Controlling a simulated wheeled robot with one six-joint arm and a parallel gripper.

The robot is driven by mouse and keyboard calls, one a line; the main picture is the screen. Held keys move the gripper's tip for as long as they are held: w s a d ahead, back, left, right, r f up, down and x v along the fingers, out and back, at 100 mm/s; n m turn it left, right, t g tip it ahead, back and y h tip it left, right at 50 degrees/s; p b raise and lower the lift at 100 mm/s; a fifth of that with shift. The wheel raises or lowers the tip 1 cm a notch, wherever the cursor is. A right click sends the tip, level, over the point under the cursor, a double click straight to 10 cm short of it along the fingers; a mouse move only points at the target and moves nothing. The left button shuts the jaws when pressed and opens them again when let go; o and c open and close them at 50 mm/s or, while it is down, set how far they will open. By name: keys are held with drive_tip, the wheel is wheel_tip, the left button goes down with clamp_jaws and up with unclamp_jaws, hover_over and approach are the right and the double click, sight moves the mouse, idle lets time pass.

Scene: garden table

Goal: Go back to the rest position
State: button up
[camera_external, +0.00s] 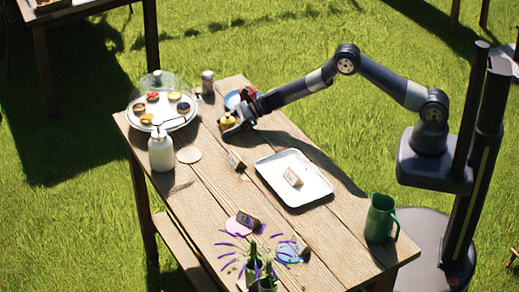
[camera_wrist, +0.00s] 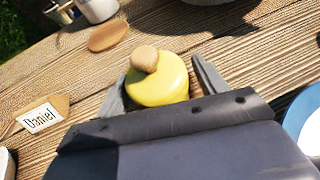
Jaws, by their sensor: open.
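My gripper (camera_wrist: 160,85) is open, with one finger on each side of a yellow round object with a wooden knob (camera_wrist: 160,88) in the wrist view. In the external view my gripper (camera_external: 232,124) is low over the far part of the wooden table (camera_external: 215,185), and the yellow object (camera_external: 229,121) shows at its fingers. The object stands on the table. The wrist view does not show clearly whether the fingers touch it. My arm reaches left from its column, bent at the elbow.
A white tray (camera_external: 318,188) with a name card lies mid-table. A glass dome with pastries (camera_external: 140,105), a white bottle (camera_external: 161,152) and a blue plate (camera_external: 232,100) are nearby. A green pitcher (camera_external: 380,220) stands by the near right edge, with purple flowers (camera_external: 255,262) at the front.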

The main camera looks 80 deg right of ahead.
drive_tip(key=b+v, duration=0.2)
drive_tip(key=v, duration=0.9)
drive_tip(key=shift+s, duration=0.1)
drive_tip(key=p+x, duration=0.2)
drive_tip(key=x, duration=1)
drive_tip(key=shift+f, duration=0.3)
wheel_tip(320, 180, up, 11)
drive_tip(key=shift+r, duration=0.1)
drive_tip(key=s+d+f+m+t+h+b, duration=0.1)
drive_tip(key=s+d+b, duration=0.2)
drive_tip(key=s, duration=0.3)
drive_tip(key=s+d+m+h+b, duration=0.1)
drive_tip(key=s+d+b, duration=0.25)
drive_tip(key=s, duration=0.25)
hover_over(263, 126)
wheel_tip(263, 126, down, 7)
drive_tip(key=shift+r+b, duration=0.1)
drive_tip(key=shift+b, duration=0.25)
drive_tip(key=shift+f, duration=0.9)
